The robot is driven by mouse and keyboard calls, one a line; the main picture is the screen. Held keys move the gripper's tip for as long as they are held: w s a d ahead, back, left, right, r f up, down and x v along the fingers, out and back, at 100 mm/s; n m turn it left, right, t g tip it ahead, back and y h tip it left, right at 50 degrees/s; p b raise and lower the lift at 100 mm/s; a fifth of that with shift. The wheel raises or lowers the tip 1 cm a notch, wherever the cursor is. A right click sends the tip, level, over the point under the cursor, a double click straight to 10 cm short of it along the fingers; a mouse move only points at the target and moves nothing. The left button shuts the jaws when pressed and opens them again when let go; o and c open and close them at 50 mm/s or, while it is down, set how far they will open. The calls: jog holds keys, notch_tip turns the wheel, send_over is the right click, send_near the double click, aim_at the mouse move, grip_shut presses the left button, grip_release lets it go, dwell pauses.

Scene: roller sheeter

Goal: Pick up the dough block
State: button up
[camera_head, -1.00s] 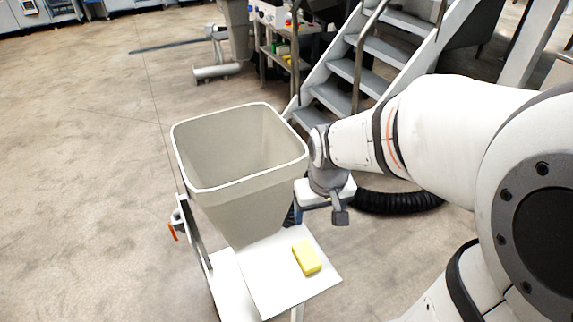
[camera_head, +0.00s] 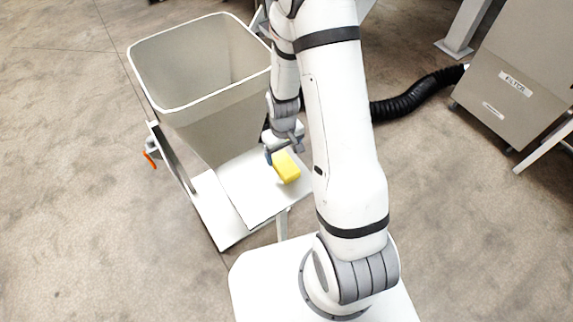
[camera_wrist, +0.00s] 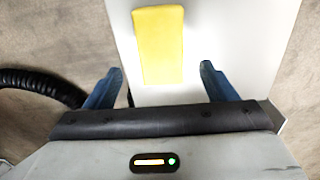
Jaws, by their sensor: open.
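The yellow dough block (camera_head: 286,167) lies on the white shelf (camera_head: 240,198) in front of the grey hopper. In the wrist view the dough block (camera_wrist: 160,46) is upright in the picture, just beyond my fingertips and roughly in line with the gap between them.
The open grey hopper (camera_head: 200,65) stands behind the shelf, its wall close to my gripper. A black corrugated hose (camera_head: 415,98) runs over the floor to a beige cabinet (camera_head: 520,80) at the right. The floor at left is clear.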

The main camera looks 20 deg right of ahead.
aim_at(283, 167)
jog(key=shift+f, duration=2.6)
jog(key=shift+c, duration=0.2)
jog(key=c, duration=1.2)
jog(key=shift+r, duration=0.1)
notch_tip(283, 167, up, 10)
jog(key=shift+f, duration=0.1)
